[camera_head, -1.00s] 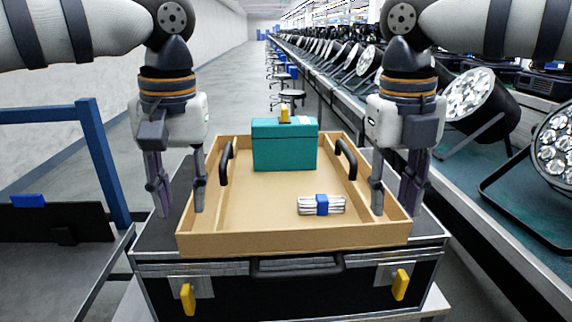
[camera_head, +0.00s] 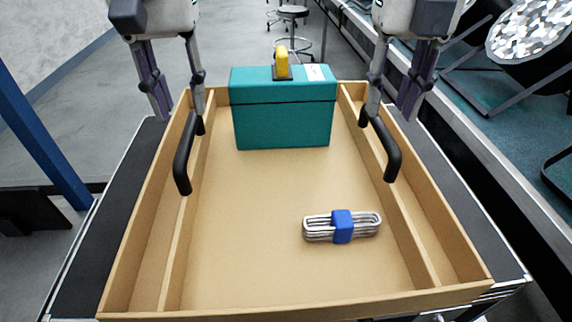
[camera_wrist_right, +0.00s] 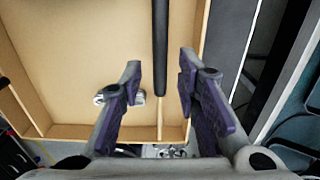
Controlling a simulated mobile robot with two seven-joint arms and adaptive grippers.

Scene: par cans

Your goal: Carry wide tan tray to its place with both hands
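The wide tan tray (camera_head: 265,190) lies level on a dark case, with a black handle on each long side. My left gripper (camera_head: 178,115) is open above the left side; its inner finger overlaps the far end of the left handle (camera_head: 183,155). My right gripper (camera_head: 390,112) is open above the right side, near the far end of the right handle (camera_head: 385,150). In the right wrist view, the right handle (camera_wrist_right: 160,40) lines up with the gap between the open fingers (camera_wrist_right: 158,82). Neither gripper visibly holds anything.
In the tray stand a teal box (camera_head: 283,115) with a yellow latch and a silver bundle (camera_head: 318,228) with a blue band. The dark case (camera_head: 85,245) carries the tray. A blue frame post (camera_head: 40,140) is at left; a bench with stage lamps (camera_head: 535,35) runs along the right.

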